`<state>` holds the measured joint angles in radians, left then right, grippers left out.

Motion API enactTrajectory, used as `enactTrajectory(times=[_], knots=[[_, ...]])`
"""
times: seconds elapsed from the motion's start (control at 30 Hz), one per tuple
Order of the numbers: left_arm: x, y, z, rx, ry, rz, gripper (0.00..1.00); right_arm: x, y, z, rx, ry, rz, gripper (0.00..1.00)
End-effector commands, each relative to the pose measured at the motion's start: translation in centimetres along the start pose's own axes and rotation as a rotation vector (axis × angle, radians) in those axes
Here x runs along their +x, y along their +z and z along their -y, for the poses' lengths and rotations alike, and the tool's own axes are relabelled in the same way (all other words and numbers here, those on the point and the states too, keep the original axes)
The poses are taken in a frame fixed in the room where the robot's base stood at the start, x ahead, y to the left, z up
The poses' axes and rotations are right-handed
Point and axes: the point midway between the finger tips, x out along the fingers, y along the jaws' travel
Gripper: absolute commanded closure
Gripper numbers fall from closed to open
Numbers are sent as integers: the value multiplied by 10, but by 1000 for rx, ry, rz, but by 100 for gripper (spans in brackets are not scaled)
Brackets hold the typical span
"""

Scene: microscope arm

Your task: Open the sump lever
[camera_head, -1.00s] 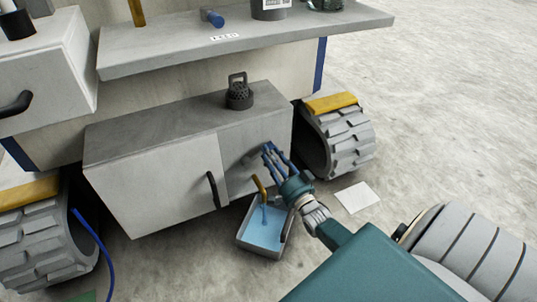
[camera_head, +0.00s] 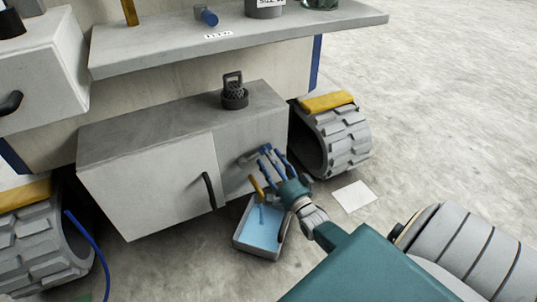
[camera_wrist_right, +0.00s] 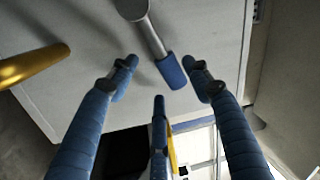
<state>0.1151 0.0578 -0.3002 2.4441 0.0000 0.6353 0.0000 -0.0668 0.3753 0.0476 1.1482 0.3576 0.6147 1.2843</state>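The sump lever (camera_wrist_right: 150,35) is a grey metal bar with a blue grip (camera_wrist_right: 171,71) at its end, on the front of the grey cabinet (camera_head: 150,180). In the head view the lever (camera_head: 247,158) shows only small, beside my fingers. My right gripper (camera_head: 270,158) is at the cabinet's right front. In the right wrist view its blue fingers (camera_wrist_right: 160,78) are spread, with the lever's grip just beyond the gap between the upper two. I see no clear contact. My left gripper is not in view.
A yellow spout (camera_head: 257,187) is left of my right gripper, above a grey tray (camera_head: 239,236) of blue liquid on the floor. A black handle (camera_head: 209,190) is on the cabinet door. A treaded wheel (camera_head: 340,142) stands at the right. Open floor lies further right.

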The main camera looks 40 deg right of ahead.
Motion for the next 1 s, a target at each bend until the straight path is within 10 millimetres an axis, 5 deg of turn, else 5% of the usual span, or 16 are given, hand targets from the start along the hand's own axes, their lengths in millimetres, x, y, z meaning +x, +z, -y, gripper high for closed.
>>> enactTrajectory(times=[0.37,0.8,1.0], knots=[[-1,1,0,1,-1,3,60,-7,2,3,3,-7,2,49],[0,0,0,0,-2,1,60,-93,0,2,2,-5,0,49],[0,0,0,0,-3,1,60,-115,0,2,1,-6,-1,49]])
